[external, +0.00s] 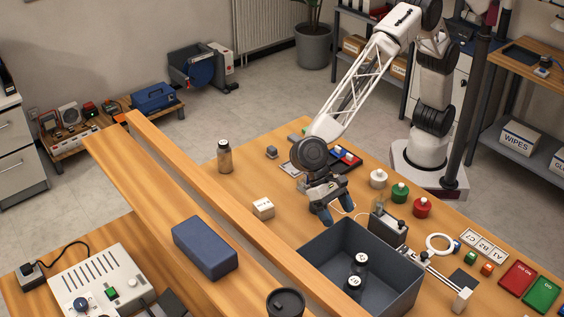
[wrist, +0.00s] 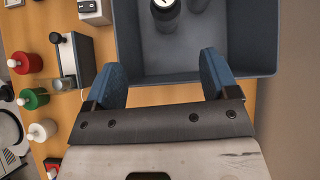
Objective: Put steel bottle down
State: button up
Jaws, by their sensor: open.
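My gripper (external: 335,208) is open and empty, pointing down near the back left edge of the dark grey bin (external: 405,292). Its blue fingers also show spread apart in the wrist view (wrist: 160,64), with nothing between them. Two dark bottles with white-marked caps stand in the bin, one farther (external: 361,260) and one nearer (external: 354,285). The wrist view shows one of them (wrist: 165,14) ahead of the fingers, cut by the top edge. I cannot tell which is the steel bottle. Another bottle (external: 224,158), brownish with a black cap, stands on the table to the left.
A raised wooden beam (external: 205,185) runs along the left. A white box (external: 263,208) sits left of the bin. A grey device (external: 388,228) and a ring-shaped magnifier (external: 439,243) stand close to the bin's right. White, green and red containers (external: 400,192) stand behind.

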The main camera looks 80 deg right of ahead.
jog(key=w+d+r+n+t, duration=0.1)
jog(key=w+d+r, duration=0.2)
jog(key=d, duration=0.8)
jog(key=w+d+r+n+t, duration=0.1)
jog(key=w+d+r+t, duration=0.15)
jog(key=d, duration=0.95)
jog(key=w+d+r+n+t, duration=0.15)
jog(key=d+r, duration=0.25)
jog(key=d, duration=0.7)
jog(key=s+d+r+n+t+h, duration=0.1)
jog(key=s+d, duration=0.1)
jog(key=d, duration=0.8)
jog(key=s+d+h, duration=0.1)
jog(key=s+d, duration=0.1)
jog(key=d, duration=0.9)
jog(key=s+d+f+n+t+h, duration=0.1)
jog(key=s+d+f+h, duration=0.1)
jog(key=s+d, duration=0.7)
jog(key=s+d+f+n+t+h, duration=0.1)
jog(key=s+d+f+n+h, duration=0.1)
jog(key=s+d, duration=0.7)
jog(key=shift+d+f+t, duration=0.4)
jog(key=shift+d+f, duration=0.05)
jog(key=shift+d, duration=2.6)
